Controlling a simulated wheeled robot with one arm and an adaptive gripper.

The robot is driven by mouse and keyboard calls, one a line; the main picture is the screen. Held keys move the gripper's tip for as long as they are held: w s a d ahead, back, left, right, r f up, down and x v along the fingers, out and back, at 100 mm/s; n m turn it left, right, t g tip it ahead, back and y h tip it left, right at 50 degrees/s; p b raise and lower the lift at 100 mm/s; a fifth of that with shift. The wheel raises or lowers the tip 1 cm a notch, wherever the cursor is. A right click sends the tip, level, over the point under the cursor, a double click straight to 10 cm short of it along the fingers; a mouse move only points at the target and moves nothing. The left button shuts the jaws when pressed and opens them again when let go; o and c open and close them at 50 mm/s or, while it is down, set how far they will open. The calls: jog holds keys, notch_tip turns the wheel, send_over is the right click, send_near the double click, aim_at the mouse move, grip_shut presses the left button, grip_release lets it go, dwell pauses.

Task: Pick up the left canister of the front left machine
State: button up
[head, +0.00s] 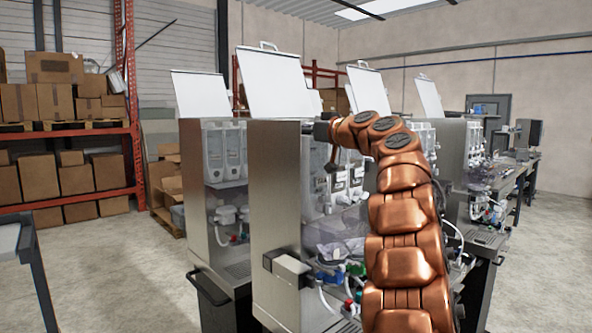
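The nearest steel dispenser machine (276,190) stands in the middle with its white lid (275,82) raised. Clear canisters with white labels stand side by side inside it; the leftmost visible one (320,188) is partly covered by my arm's end. Which machine counts as front left is not certain from this view. My copper arm rises in front of the machine and bends left at the top. A small dark end part, likely of my gripper (332,160), hangs by the canisters. Its fingers cannot be made out, nor whether it holds anything.
Another machine (214,190) with clear canisters stands to the left, and more machines (455,165) stand behind to the right. A grey and white box (288,268) juts from the nearest machine's side. Boxes fill a red rack (128,100).

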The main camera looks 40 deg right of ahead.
jog(key=shift+c, duration=0.3)
grip_shut()
dwell(0.4)
